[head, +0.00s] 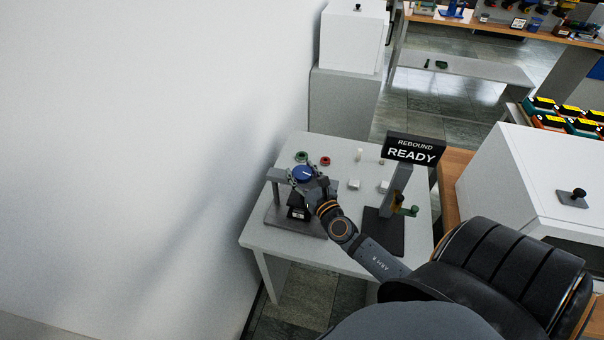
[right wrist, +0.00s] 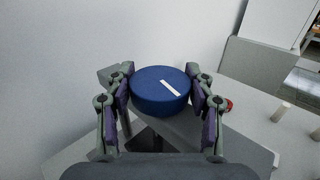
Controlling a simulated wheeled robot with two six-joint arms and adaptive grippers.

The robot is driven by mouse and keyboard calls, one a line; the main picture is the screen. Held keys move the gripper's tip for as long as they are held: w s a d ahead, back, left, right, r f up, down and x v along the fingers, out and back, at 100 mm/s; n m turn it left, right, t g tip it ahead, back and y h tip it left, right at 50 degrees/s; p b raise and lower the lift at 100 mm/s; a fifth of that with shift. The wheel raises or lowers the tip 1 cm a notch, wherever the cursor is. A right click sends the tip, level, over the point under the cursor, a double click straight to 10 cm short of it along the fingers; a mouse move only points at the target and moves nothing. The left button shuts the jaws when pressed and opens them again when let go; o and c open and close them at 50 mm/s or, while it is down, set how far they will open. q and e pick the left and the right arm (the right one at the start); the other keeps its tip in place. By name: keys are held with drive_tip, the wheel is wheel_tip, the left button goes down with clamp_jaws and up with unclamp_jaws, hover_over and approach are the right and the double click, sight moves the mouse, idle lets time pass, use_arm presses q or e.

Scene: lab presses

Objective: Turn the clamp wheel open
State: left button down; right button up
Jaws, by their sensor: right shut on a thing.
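The clamp wheel (head: 305,173) is a blue disc on top of a grey clamp press (head: 279,200) at the left of the small table. In the right wrist view the wheel (right wrist: 160,92) fills the space between the fingers, and a white mark on its top slants down to the right. My right gripper (right wrist: 161,90) is shut on the wheel, one finger on each side. In the head view my right gripper (head: 304,176) reaches the wheel from the lower right and hides part of the press. My left gripper is not in view.
A stand with a "REBOUND READY" sign (head: 413,150) is right of the press on the grey table (head: 340,150). A green ring (head: 301,157), a red ring (head: 325,161) and small pale pieces (head: 354,185) lie on the table. A white wall is close on the left.

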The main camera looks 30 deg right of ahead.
drive_tip(key=o, duration=1.2)
drive_tip(key=s, duration=0.4)
drive_tip(key=s+a, duration=0.1)
drive_tip(key=s, duration=0.7)
drive_tip(key=shift+a, duration=0.2)
